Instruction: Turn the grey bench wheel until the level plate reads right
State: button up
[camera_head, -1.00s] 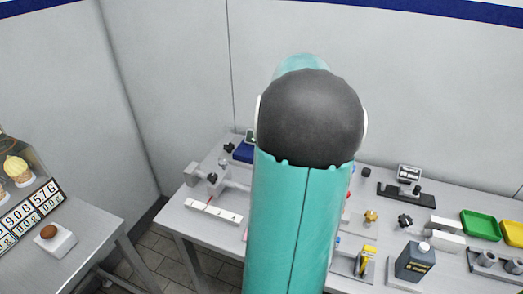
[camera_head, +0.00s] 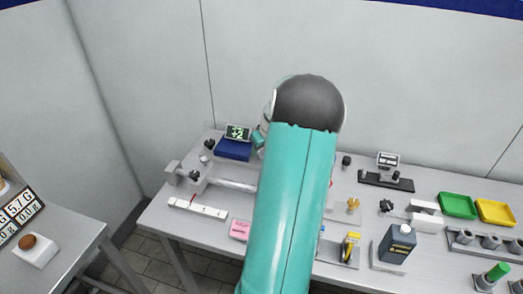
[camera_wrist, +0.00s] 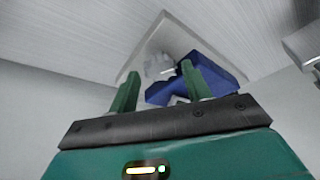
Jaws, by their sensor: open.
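In the head view a small dark display (camera_head: 238,132) with green characters, apparently "+2", stands behind a blue block (camera_head: 233,150) at the back left of the bench. I cannot tell for certain whether this is the level plate. A grey fixture with a long horizontal bar (camera_head: 232,184) and dark knobs sits in front of it. No grey wheel can be clearly picked out; my arm hides part of the bench. In the wrist view my gripper (camera_wrist: 160,75) is open, its green fingers apart, with a blue body (camera_wrist: 215,66) beyond them. No held object shows.
A white strip with marks (camera_head: 197,207) and a pink block (camera_head: 240,230) lie at the front left. Right of my arm are a dark bottle (camera_head: 397,244), a green tray (camera_head: 458,205) and a yellow tray (camera_head: 495,212). The wall stands close behind.

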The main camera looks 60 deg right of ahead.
jog(key=shift+w+d+f, duration=0.1)
jog(key=shift+w+f, duration=0.05)
jog(key=shift+f, duration=0.4)
jog(key=c, duration=0.7)
